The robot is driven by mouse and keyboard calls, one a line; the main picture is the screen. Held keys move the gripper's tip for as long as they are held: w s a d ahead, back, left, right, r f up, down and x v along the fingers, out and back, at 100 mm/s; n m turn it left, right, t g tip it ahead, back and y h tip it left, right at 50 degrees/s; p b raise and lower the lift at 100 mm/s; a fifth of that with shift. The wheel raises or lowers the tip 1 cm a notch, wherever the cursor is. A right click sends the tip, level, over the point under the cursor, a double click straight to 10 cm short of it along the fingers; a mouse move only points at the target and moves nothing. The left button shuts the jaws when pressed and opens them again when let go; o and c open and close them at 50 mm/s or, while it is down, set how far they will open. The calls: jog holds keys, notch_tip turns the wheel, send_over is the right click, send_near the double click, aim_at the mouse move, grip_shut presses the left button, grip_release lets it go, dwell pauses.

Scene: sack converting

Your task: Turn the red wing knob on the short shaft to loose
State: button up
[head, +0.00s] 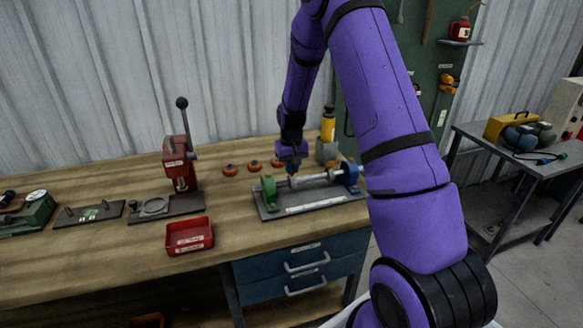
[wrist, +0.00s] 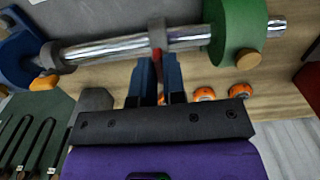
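The red wing knob (wrist: 156,34) is on the shiny shaft (wrist: 105,47), between a green block (wrist: 236,38) and a blue block (wrist: 17,55) in the wrist view. My gripper (wrist: 158,62) is at the knob, with its two dark fingers close together and the red wing in the narrow gap between their tips. It looks shut on the wing; the tips hide part of it. In the head view my gripper (head: 292,172) is low over the shaft (head: 318,179), nearer the green block (head: 269,191) than the blue block (head: 349,173). The knob is too small to make out there.
The shaft fixture stands on a grey base plate (head: 300,208) on the wooden bench (head: 110,236). Several orange-red knobs (head: 230,169) lie behind it. A red tray (head: 189,236) and a lever press (head: 180,165) stand left. A yellow bottle (head: 327,125) stands behind.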

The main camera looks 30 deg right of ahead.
jog(key=o, duration=0.4)
jog(key=shift+c, duration=0.2)
jog(key=shift+r, duration=0.1)
notch_tip(320, 180, up, 11)
dwell(0.6)
